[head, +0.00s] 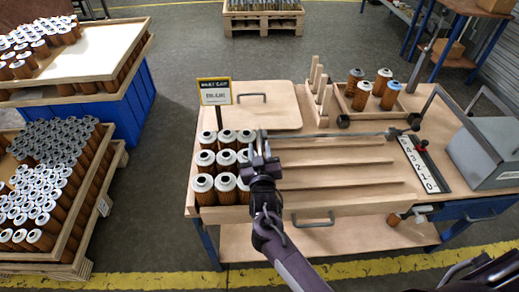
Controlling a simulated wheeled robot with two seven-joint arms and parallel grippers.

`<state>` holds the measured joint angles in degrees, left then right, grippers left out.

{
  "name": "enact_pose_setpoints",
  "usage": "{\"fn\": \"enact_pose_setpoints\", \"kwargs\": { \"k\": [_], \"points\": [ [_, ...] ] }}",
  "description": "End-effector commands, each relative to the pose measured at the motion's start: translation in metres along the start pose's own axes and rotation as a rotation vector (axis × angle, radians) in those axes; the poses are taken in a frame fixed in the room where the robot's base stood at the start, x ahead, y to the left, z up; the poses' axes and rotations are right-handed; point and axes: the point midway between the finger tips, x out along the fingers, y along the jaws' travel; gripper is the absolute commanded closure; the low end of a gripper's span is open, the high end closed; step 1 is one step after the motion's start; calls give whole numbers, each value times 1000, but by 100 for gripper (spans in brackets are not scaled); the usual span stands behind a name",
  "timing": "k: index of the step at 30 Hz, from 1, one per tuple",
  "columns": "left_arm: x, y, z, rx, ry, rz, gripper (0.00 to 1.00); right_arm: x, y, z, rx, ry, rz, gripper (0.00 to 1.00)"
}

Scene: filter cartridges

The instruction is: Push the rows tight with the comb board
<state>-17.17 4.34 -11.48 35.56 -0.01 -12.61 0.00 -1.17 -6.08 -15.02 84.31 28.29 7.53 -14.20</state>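White-topped amber cartridges (205,183) stand upright in rows at the left end of the work table. Wooden strips (340,185) run to the right of them and mark bare lanes. A wooden piece with several upright prongs, seemingly the comb board (326,101), stands at the back of the table, apart from the cartridges.
A dark bar (345,136) crosses behind the lanes. A wooden tray (346,103) holds several cartridges at the back right. A number strip (421,164) and a grey box (485,160) are at the right. A flat board with a handle (275,113) lies behind the sign (215,91).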

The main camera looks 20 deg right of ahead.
Motion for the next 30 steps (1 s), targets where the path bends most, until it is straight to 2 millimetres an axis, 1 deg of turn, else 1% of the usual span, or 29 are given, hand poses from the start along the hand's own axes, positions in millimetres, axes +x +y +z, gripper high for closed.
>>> {"fn": "enact_pose_setpoints", "kwargs": {
  "k": [5,8,15,18,23,30],
  "points": [
    [1,-2,2,1,-2,-3,100,-4,0,1,0,-1,1,66],
    [4,-2,2,2,-3,-3,100,-17,0,3,-1,-2,-1,66],
    [12,-3,3,2,-3,-4,100,-58,0,2,0,-1,-1,66],
    [14,-3,4,2,-3,-4,100,-70,-1,2,0,-1,-1,66],
    [14,-3,4,2,-3,-4,100,-78,0,0,-1,0,0,66],
    [14,-3,4,2,-3,-4,100,-78,-1,0,-1,0,0,66]
  ]
}}
